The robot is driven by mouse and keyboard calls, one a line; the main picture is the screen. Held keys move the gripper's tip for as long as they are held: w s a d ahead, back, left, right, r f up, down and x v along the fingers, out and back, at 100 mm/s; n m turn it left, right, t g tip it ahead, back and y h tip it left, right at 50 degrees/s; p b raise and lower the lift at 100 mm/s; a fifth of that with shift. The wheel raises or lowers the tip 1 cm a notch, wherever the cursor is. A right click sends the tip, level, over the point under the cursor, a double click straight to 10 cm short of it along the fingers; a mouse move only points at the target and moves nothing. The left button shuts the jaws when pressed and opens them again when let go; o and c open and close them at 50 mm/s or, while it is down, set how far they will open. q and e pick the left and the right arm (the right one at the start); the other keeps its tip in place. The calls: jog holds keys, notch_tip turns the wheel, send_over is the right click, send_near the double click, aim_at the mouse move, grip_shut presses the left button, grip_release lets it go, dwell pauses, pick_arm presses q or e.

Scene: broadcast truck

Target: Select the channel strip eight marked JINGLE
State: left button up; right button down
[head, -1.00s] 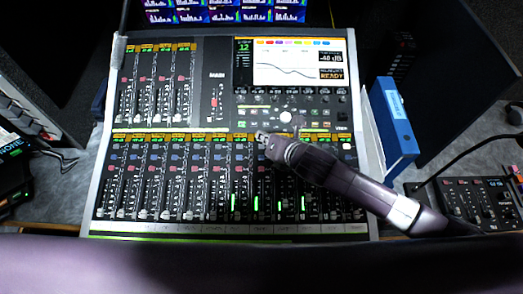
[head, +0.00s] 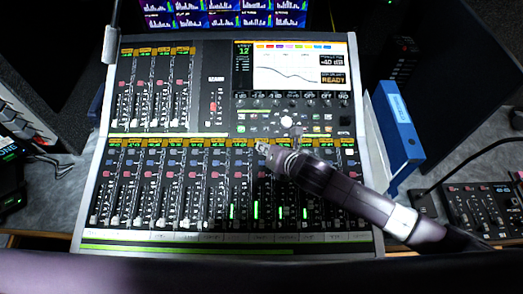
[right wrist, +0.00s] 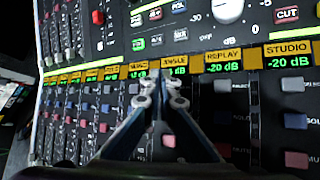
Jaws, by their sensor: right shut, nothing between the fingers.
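The mixing console (head: 79,205) fills the middle of the head view, with a lower row of channel strips under orange name labels. In the right wrist view the JINGLE label (right wrist: 175,62) sits above a green level readout, between a partly hidden label and the REPLAY label (right wrist: 223,54). My right gripper (head: 262,147) is shut and empty, its tips at the top of the JINGLE strip. In the right wrist view its closed tips (right wrist: 153,84) lie just below the JINGLE readout and hide part of that strip's upper buttons. Contact cannot be told. My left gripper is out of view.
The REPLAY strip's pale top button (right wrist: 222,86) is close to the right of my fingers. A blue binder (head: 399,122) stands right of the console. A small control panel (head: 480,208) lies further right. Knobs and the console screen (head: 295,65) are above the strips.

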aim_at(263, 159)
dwell(0.8)
jog(key=shift+f, duration=0.15)
jog(key=shift+f, duration=0.3)
jog(key=shift+w+f, duration=0.1)
jog(key=shift+f, duration=0.3)
dwell(0.7)
jog(key=shift+r+p, duration=0.8)
jog(key=shift+p, duration=0.1)
jog(key=r+p, duration=0.2)
jog(key=s+r+p, duration=0.1)
jog(key=r+p, duration=0.2)
